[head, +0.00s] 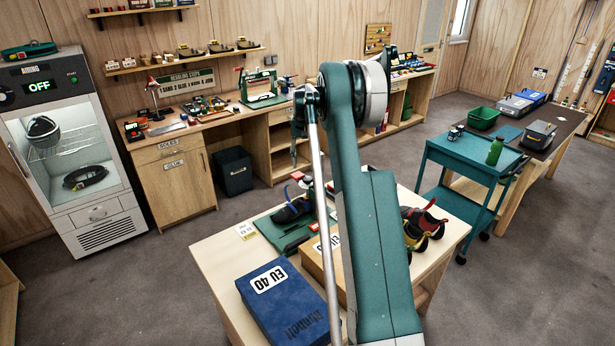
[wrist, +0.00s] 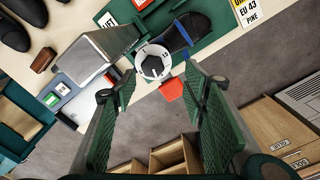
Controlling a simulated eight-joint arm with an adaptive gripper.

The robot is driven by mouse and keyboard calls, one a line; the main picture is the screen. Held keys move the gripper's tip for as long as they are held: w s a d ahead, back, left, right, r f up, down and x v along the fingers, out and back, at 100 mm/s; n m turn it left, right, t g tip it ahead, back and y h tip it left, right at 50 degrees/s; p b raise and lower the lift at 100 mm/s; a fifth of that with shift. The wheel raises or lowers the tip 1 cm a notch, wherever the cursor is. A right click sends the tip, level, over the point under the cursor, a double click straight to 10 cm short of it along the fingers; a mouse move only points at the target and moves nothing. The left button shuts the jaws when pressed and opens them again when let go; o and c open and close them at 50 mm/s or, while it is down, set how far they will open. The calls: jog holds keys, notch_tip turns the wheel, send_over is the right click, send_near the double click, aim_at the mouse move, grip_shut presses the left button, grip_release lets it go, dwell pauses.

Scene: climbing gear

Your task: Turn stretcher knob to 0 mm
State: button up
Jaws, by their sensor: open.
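In the wrist view a round white dial with a dark knob (wrist: 153,66) in its middle sits at the end of the stretcher. Small marks on the dial are too small to read surely. A red piece (wrist: 171,89) is just below the dial. My gripper (wrist: 160,82) is open, its green ridged fingers to the left and right of the knob's line, with nothing between them. The knob appears beyond the fingertips; I cannot tell the exact gap. A dark shoe with a blue band (wrist: 187,32) is beside the dial.
The wooden table (head: 212,250) bears a blue EU 40 box (head: 285,300), a tan box (head: 318,265), a green mat (head: 290,232) and climbing shoes (head: 425,220). A teal cart (head: 470,160) stands to the right. Grey floor is open on the left.

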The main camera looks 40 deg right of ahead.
aim_at(308, 178)
jog(key=shift+w+d+f, duration=0.15)
jog(key=shift+d+f, duration=0.8)
jog(key=shift+d, duration=0.1)
jog(key=shift+f, duration=0.1)
jog(key=shift+f+p, duration=0.3)
jog(key=shift+f, duration=3.5)
jog(key=c, duration=0.9)
